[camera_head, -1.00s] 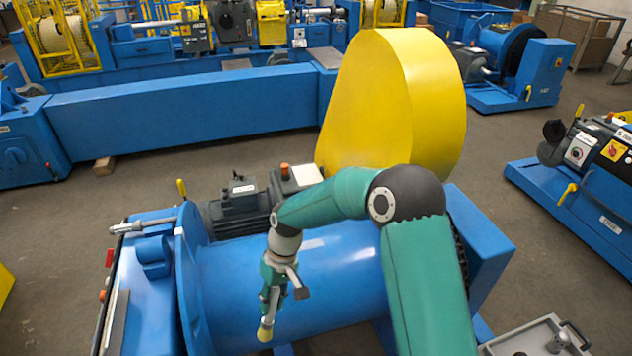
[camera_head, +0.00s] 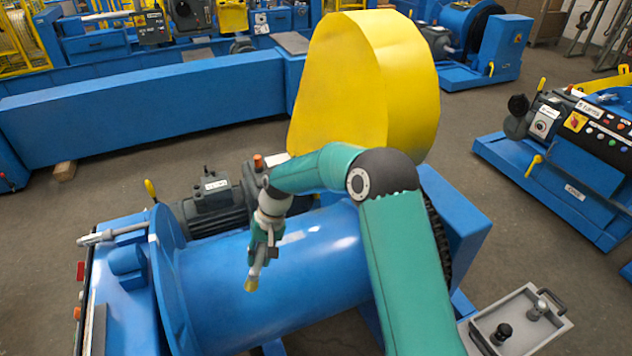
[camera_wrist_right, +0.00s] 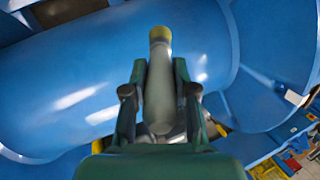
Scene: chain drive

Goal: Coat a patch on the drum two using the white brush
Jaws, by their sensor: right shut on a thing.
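A large blue drum (camera_head: 330,268) lies across the lower middle of the head view, and it fills much of the right wrist view (camera_wrist_right: 75,70). I cannot read a number on it. My right gripper (camera_head: 262,246) is shut on the brush (camera_head: 251,283), which has a pale handle and a yellowish tip. The brush points down over the drum's near side in the head view. In the right wrist view the handle (camera_wrist_right: 158,90) sits between the fingers, with the yellow tip outward against the drum. Whether the tip touches the drum is unclear. My left gripper is not in view.
A tall yellow guard (camera_head: 340,90) stands behind my right arm. A dark motor (camera_head: 213,205) sits behind the drum. A grey tray (camera_head: 478,322) with dark and metal pieces lies at lower right. A control console (camera_head: 575,150) stands at right, with open floor between.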

